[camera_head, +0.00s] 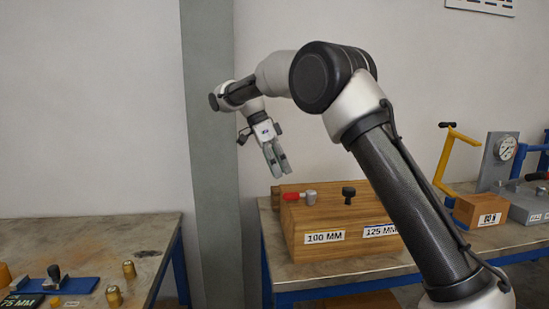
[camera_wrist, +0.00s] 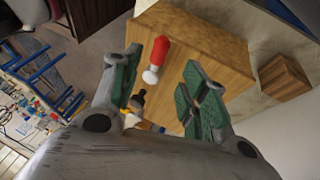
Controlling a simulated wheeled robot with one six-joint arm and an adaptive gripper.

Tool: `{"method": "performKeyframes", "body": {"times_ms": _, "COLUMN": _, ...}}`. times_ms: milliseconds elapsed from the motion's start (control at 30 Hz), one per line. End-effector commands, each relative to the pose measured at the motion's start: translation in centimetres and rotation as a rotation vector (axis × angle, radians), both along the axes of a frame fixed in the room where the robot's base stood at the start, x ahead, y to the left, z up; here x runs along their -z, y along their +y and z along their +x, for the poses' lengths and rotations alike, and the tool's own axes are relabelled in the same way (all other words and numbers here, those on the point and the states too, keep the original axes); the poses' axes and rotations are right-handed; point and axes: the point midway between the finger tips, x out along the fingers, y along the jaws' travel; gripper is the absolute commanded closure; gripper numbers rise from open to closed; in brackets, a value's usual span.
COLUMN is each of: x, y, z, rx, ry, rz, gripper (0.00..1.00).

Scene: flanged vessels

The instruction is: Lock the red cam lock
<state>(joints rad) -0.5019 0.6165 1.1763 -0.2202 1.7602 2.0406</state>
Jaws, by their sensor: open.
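The red cam lock (camera_head: 292,196) lies on top of a wooden block (camera_head: 322,252) marked 100 MM and 125 MM. Its red handle points left in the head view, with a grey metal end on the right. In the wrist view the red handle (camera_wrist: 161,50) shows between the fingers, its metal end toward the palm. My gripper (camera_head: 275,160) is open and empty, pointing down above the block's left part, apart from the lock. Its fingers (camera_wrist: 163,66) stand either side of the lock in the wrist view.
A black-handled lock (camera_head: 348,194) stands on the same block, right of the red one. A yellow lever (camera_head: 455,145), a gauge (camera_head: 505,149) and a smaller wooden block (camera_head: 480,210) are further right. A separate table (camera_head: 100,235) at left holds brass fittings (camera_head: 129,269).

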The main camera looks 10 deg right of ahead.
Motion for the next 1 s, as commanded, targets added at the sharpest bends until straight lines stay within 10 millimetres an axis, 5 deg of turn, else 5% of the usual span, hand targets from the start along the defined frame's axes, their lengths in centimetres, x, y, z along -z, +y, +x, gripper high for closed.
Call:
{"method": "performKeyframes", "body": {"times_ms": 267, "x": -3.5, "y": 1.6, "z": 1.0, "rx": -0.001, "ry": -0.001, "rz": 0.0, "gripper": 0.56}}
{"method": "performKeyframes", "body": {"times_ms": 700, "x": -4.2, "y": 1.4, "z": 1.0, "rx": -0.008, "ry": 0.001, "rz": 0.006, "gripper": 0.56}}
{"method": "performKeyframes", "body": {"times_ms": 867, "x": -6.4, "y": -2.0, "z": -0.7, "rx": -0.12, "ry": 0.009, "rz": 0.089, "gripper": 0.56}}
{"method": "performKeyframes", "body": {"times_ms": 1000, "x": -9.1, "y": -7.6, "z": -4.7, "rx": -0.334, "ry": 0.006, "rz": 0.214, "gripper": 0.56}}
